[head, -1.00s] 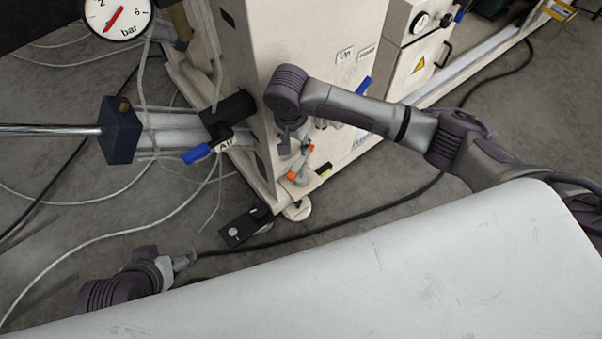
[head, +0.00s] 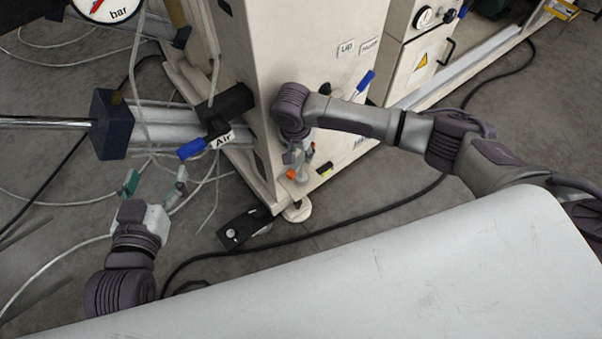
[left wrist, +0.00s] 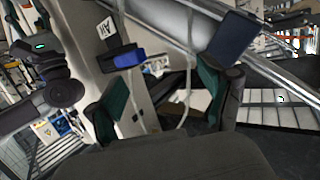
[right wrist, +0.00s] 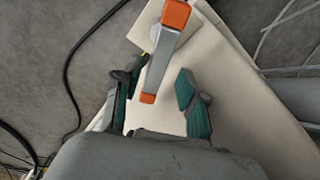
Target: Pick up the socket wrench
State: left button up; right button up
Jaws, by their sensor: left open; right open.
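A grey bar with orange ends (right wrist: 160,62), which looks like the socket wrench, shows in the right wrist view against the cream cabinet base. In the head view its orange end (head: 292,174) shows below my right gripper (head: 300,158), with the rest partly hidden. My right gripper (right wrist: 158,78) is open, and the bar lies between its green fingers in the picture; I cannot tell whether they touch it. My left gripper (head: 154,184) is open and empty at the left, below the air valve. Its spread fingers also show in the left wrist view (left wrist: 160,85).
The cream machine cabinet (head: 290,50) stands in the middle. A blue valve handle (head: 192,149) labelled Air is above and right of my left gripper. Loose hoses and a black foot-pedal box (head: 240,228) lie on the floor. A white surface (head: 400,270) fills the foreground.

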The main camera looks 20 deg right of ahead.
jog(key=shift+f, duration=0.25)
notch_tip(320, 180, down, 2)
jog(key=shift+s+f+b, duration=0.1)
jog(key=shift+s+b, duration=0.05)
jog(key=shift+b, duration=0.7)
jog(key=shift+d+f+b, duration=0.2)
jog(key=shift+f+b, duration=0.4)
jog(key=shift+f, duration=0.6)
pick_arm(q)
notch_tip(320, 180, up, 12)
jog(key=d+t+h, duration=0.1)
jog(key=t+h, duration=0.1)
jog(key=t, duration=0.5)
jog(key=shift+s+d+f+t+h, duration=0.15)
jog(key=shift+s+d+t+h, duration=0.15)
jog(key=shift+s+t+h, duration=0.1)
pick_arm(e)
jog(key=shift+c, duration=0.2)
grip_shut()
